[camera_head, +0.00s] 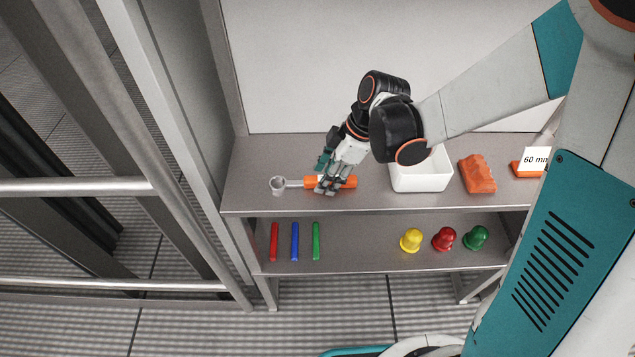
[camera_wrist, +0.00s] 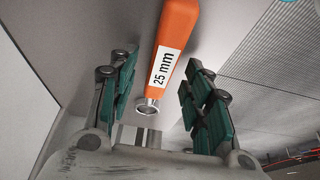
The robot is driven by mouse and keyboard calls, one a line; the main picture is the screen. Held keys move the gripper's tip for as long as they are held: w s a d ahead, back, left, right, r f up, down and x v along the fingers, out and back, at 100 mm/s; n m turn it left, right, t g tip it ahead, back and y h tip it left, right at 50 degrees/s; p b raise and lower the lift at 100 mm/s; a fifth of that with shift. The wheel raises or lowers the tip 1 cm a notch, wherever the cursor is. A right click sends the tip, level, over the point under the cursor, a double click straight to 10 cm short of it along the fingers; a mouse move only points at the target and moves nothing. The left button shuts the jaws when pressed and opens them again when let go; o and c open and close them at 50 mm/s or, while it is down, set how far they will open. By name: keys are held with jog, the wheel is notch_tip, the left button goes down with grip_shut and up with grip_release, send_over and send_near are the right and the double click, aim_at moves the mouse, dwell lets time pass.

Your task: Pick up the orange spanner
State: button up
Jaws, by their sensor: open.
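The orange spanner (camera_head: 348,182) lies on the upper grey shelf, with its grey ring head to the left and its orange handle to the right. In the wrist view the green finger pads of my gripper (camera_wrist: 157,80) stand apart on both sides of the handle, with gaps visible.
A white bin (camera_head: 420,181) stands right of the spanner, then an orange block (camera_head: 478,174) and a "60 mm" labelled item (camera_head: 533,161). The lower shelf (camera_head: 355,250) holds red, blue and green sticks and yellow, red and green domes. A metal frame (camera_head: 180,150) rises at left.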

grip_shut()
jog(key=shift+r, duration=0.15)
